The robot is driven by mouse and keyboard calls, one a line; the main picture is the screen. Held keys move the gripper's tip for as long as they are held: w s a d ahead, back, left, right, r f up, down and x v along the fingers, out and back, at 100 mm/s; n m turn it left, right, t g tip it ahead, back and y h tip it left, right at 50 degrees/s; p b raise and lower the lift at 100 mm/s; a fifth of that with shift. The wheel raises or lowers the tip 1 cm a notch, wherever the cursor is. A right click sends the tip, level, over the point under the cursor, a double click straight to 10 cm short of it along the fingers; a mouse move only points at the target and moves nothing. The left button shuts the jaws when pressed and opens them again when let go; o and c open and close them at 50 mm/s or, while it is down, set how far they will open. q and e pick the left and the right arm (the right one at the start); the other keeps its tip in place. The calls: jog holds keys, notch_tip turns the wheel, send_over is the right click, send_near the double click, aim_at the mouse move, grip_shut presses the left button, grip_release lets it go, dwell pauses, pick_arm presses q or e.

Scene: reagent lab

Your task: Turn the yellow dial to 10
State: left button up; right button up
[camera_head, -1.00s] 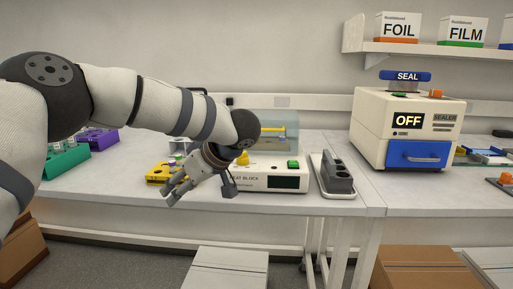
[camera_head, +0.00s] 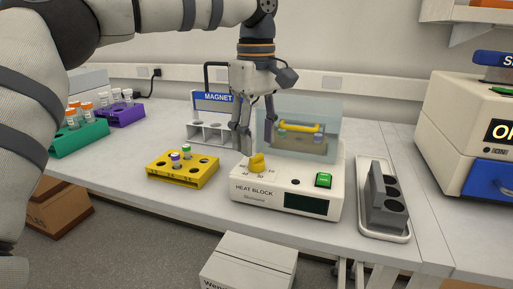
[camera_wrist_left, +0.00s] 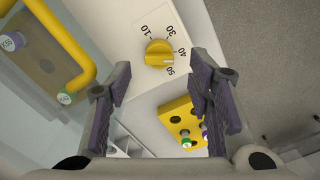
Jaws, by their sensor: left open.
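The yellow dial (camera_head: 257,163) is on the top front left of the white heat block (camera_head: 272,201). In the left wrist view, the dial (camera_wrist_left: 158,53) shows between the open fingers, with the marks 10, 30, 40 and 50 around it. Its raised ridge lies roughly along the line to 40; which end is the pointer I cannot tell. My left gripper (camera_head: 256,132) points down, open and empty, above and slightly behind the dial, apparently apart from it. My left gripper (camera_wrist_left: 162,75) frames the dial in the wrist view. My right gripper is out of view.
A clear cover (camera_head: 326,112) with a yellow handle (camera_head: 300,127) stands behind the dial. A green button (camera_head: 323,180) is to its right. A yellow tube rack (camera_head: 182,176) and a magnet rack (camera_head: 207,131) stand left. A grey block on a tray (camera_head: 381,232) is right.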

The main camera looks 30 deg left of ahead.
aim_at(257, 155)
pick_arm(q)
jog(key=shift+f, duration=1.75)
grip_shut()
